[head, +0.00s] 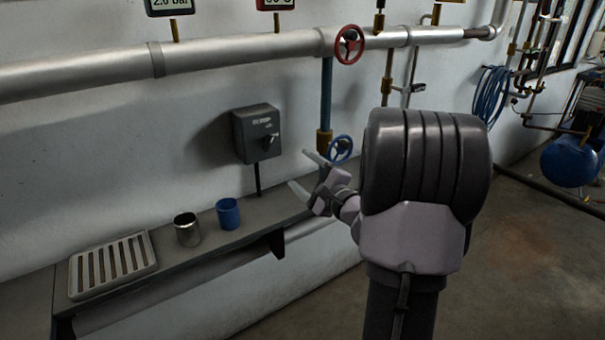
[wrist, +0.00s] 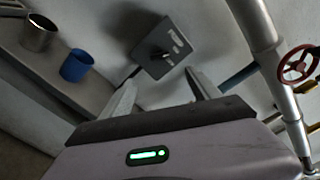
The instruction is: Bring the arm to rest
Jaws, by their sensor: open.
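My gripper (head: 300,172) is open and empty in the head view, held in the air near the end of the shelf, in front of the wall. Its two fingers point left, apart from each other. In the wrist view my gripper (wrist: 160,92) shows its two fingers spread, with the dark switch box (wrist: 155,45) on the wall beyond them. Nothing is between the fingers. My arm stands at the right of the middle in the head view and hides part of the wall and floor behind it.
A shelf (head: 165,277) along the wall bears a slotted tray (head: 112,266), a metal cup (head: 187,230) and a blue cup (head: 228,214). A pipe (head: 230,57) with a red valve wheel (head: 349,44) runs above. A blue valve wheel (head: 341,149) is close behind my gripper. Open floor lies right.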

